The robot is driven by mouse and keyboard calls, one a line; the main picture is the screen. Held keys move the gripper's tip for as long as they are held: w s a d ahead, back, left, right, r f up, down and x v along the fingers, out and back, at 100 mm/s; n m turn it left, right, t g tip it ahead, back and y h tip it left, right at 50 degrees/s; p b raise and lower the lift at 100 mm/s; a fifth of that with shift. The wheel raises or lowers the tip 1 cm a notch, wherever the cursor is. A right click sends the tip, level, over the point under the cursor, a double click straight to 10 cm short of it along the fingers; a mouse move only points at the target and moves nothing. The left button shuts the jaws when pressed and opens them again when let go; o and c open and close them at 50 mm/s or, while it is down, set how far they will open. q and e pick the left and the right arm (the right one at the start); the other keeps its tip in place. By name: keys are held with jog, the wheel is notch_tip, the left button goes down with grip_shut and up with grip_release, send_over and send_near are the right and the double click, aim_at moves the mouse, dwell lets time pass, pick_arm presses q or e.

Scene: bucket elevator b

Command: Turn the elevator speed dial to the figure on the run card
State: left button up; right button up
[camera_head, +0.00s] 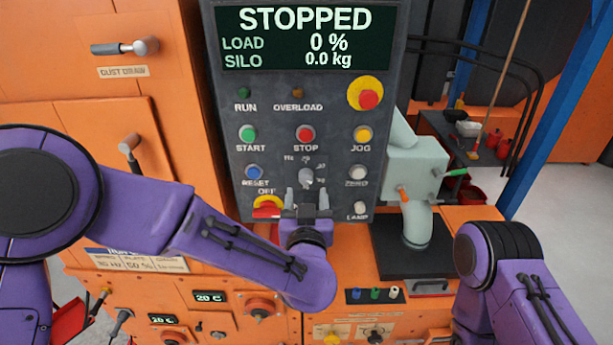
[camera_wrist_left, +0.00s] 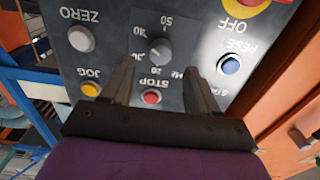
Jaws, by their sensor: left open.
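The speed dial (camera_head: 306,177) is a small grey knob on the dark control panel, below the red STOP button. My left gripper (camera_head: 307,198) is open just in front of the dial. In the wrist view its fingers (camera_wrist_left: 160,68) stand either side of the dial, with a gap to it. The run card (camera_head: 137,260) is on the orange front, partly behind my left arm; it seems to read 30 Hz. My right gripper is out of view.
The panel screen (camera_head: 306,38) reads STOPPED, 0 %. The RESET button (camera_head: 254,172), ZERO button (camera_head: 358,173) and red-yellow OFF switch (camera_head: 267,207) sit close around the dial. A pale green spouted unit (camera_head: 414,172) stands to the right.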

aim_at(306, 181)
pick_arm(q)
jog(key=w+p, duration=0.1)
jog(key=w, duration=0.4)
jog(key=shift+w+a, duration=0.1)
jog(key=shift+w, duration=0.1)
jog(key=c, duration=1)
jog(key=shift+c, duration=0.2)
jog(key=shift+f, duration=0.1)
